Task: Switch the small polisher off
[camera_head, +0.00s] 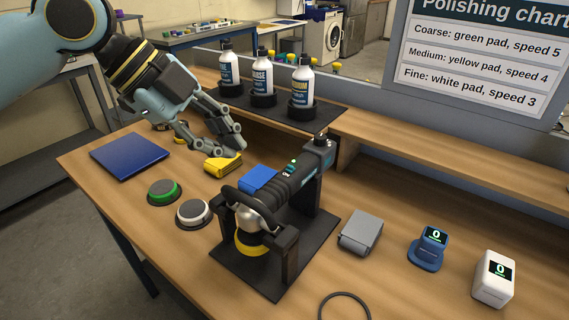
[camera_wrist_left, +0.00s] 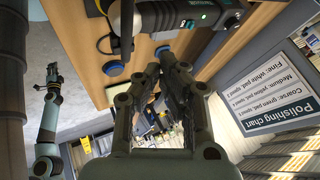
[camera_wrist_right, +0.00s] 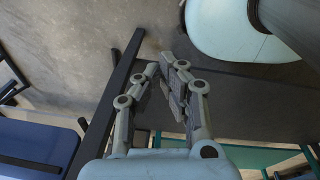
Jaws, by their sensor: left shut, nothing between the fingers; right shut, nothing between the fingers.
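The small polisher (camera_head: 300,180) lies in a black stand on the bench, with a yellow pad underneath its head and a blue strip across its body. A small green light (camera_head: 292,163) shows on its top side. In the left wrist view the polisher (camera_wrist_left: 180,14) crosses the top edge, with its green light lit. My left gripper (camera_head: 229,150) is shut and empty, left of the polisher's rear handle and close above a yellow block (camera_head: 222,166). My right gripper (camera_wrist_right: 160,65) is shut and empty, over the floor, outside the head view.
Bottles (camera_head: 263,78) stand in holders on a dark mat behind. A green pad (camera_head: 164,192) and a white pad (camera_head: 194,212) lie left of the stand.

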